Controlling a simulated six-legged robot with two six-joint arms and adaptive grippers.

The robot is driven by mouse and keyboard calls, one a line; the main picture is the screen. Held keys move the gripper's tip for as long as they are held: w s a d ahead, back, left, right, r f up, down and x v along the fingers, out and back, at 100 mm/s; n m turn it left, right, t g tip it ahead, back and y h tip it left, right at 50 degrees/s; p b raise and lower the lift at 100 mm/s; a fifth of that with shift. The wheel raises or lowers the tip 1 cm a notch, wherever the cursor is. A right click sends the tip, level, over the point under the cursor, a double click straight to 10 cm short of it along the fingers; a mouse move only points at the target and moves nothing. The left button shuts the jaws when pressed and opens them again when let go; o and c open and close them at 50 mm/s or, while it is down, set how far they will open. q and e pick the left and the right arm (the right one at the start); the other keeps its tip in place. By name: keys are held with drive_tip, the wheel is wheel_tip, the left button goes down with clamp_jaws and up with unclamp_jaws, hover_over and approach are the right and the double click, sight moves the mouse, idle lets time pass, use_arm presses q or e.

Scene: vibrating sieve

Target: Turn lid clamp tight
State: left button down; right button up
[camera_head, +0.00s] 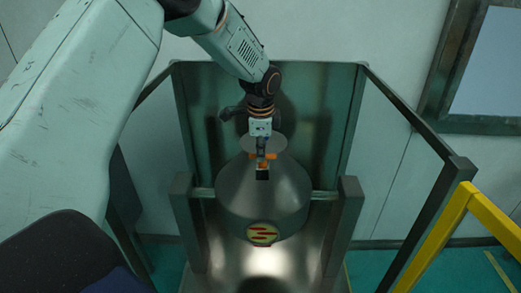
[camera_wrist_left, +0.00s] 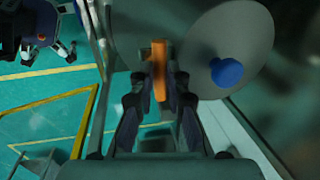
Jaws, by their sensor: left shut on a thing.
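The sieve's round grey metal vessel (camera_head: 288,190) stands between two posts in the middle of the head view. My left gripper (camera_head: 262,166) comes down from above over the vessel's top. It is shut on an orange piece (camera_head: 270,156), which I take for the lid clamp's handle. In the left wrist view this orange clamp handle (camera_wrist_left: 159,65) stands upright between the two dark fingers of the left gripper (camera_wrist_left: 159,88). The fingers and wrist hide part of the lid and clamp. I cannot tell how tight the clamp is. My right gripper is not in view.
A metal frame (camera_head: 408,113) surrounds the vessel at the back and sides. A yellow rail (camera_head: 440,235) stands at the lower right. A red and yellow label (camera_head: 262,234) is on the vessel's front. The wrist view shows a grey disc (camera_wrist_left: 205,50) with a blue knob (camera_wrist_left: 227,72).

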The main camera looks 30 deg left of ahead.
use_arm(q)
drive_tip(key=n, duration=0.4)
drive_tip(key=shift+d+n+g+y, duration=0.1)
drive_tip(key=shift+n+g+y, duration=0.2)
drive_tip(key=shift+n, duration=0.1)
drive_tip(key=n, duration=0.4)
drive_tip(key=shift+w+d+n+g, duration=0.1)
drive_tip(key=shift+d+n+g, duration=0.05)
drive_tip(key=shift+n+g, duration=0.2)
drive_tip(key=n+g, duration=0.1)
drive_tip(key=n, duration=0.3)
drive_tip(key=shift+w+d+n+g, duration=0.15)
drive_tip(key=shift+n+g, duration=0.2)
drive_tip(key=shift+n, duration=1.7)
drive_tip(key=c, duration=1.3)
unclamp_jaws()
drive_tip(key=shift+d, duration=0.1)
drive_tip(key=shift+c, duration=0.2)
